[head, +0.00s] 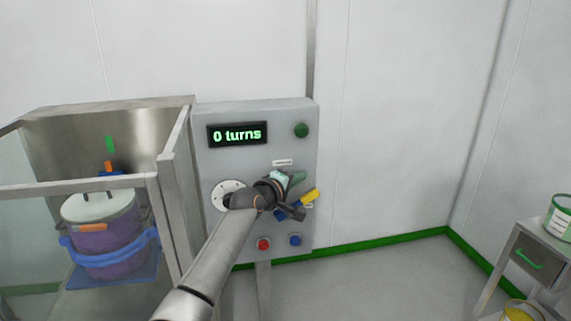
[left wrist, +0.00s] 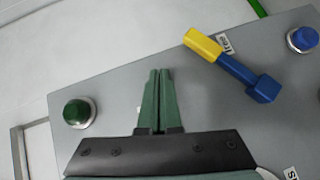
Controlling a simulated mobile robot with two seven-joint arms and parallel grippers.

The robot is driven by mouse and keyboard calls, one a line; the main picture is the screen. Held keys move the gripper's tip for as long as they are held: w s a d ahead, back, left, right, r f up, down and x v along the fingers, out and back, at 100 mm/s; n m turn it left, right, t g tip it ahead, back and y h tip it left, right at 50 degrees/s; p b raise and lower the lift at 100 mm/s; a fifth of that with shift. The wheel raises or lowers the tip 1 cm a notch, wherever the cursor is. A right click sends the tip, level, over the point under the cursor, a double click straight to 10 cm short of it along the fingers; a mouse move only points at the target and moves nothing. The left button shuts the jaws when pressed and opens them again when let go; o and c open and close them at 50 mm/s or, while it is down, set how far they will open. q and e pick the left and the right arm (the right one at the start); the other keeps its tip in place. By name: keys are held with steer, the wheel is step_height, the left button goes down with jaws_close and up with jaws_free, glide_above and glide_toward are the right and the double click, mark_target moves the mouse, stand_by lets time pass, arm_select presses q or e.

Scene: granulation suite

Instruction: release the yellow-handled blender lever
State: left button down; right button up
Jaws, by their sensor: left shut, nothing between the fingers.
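The blender lever has a yellow handle (head: 310,196) and a blue arm; it is on the grey control panel (head: 262,109). In the left wrist view the yellow handle (left wrist: 203,45) and the blue arm with its block (left wrist: 262,90) show whole, set at a slant. My left gripper (head: 298,178) is in front of the panel, above and left of the handle. In the left wrist view its green fingers (left wrist: 160,73) are together and empty, apart from the lever. My wrist hides part of the lever in the head view. My right gripper is not in view.
The panel carries a display (head: 237,134) reading "0 turns", a green button (head: 301,130), a red button (head: 263,244), a blue button (head: 295,241) and a white dial (head: 219,190). A railed enclosure (head: 165,158) with a purple drum (head: 104,235) stands left.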

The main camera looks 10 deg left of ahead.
arm_select(q)
steer(key=s+a+r, duration=0.1)
steer(key=s+r, duration=0.4)
steer(key=s, duration=0.2)
steer(key=shift+s+r, duration=0.25)
stand_by(0.4)
